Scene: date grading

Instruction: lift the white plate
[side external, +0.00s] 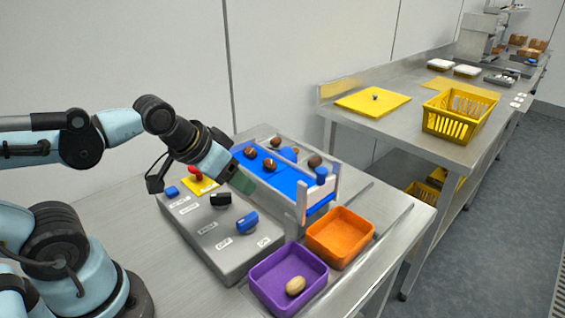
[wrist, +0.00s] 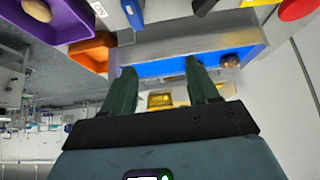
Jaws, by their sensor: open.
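I cannot make out a white plate in either view. My gripper (side external: 243,182) is above the grey control box, close to the near edge of the blue belt. In the wrist view my gripper's two green fingers (wrist: 160,72) stand apart with nothing between them. The blue belt (side external: 272,184) carries several brown dates (side external: 270,165) between pale side rails. Part of the belt (wrist: 172,68) and one date (wrist: 229,60) show beyond the fingers in the wrist view.
The grey control box (side external: 207,238) has a red button (side external: 195,172) and knobs. A purple tray (side external: 262,272) holds one tan oval item (side external: 296,286), beside an empty orange tray (side external: 341,240). A yellow basket (side external: 455,115) stands on a far bench. The table's front left is bare.

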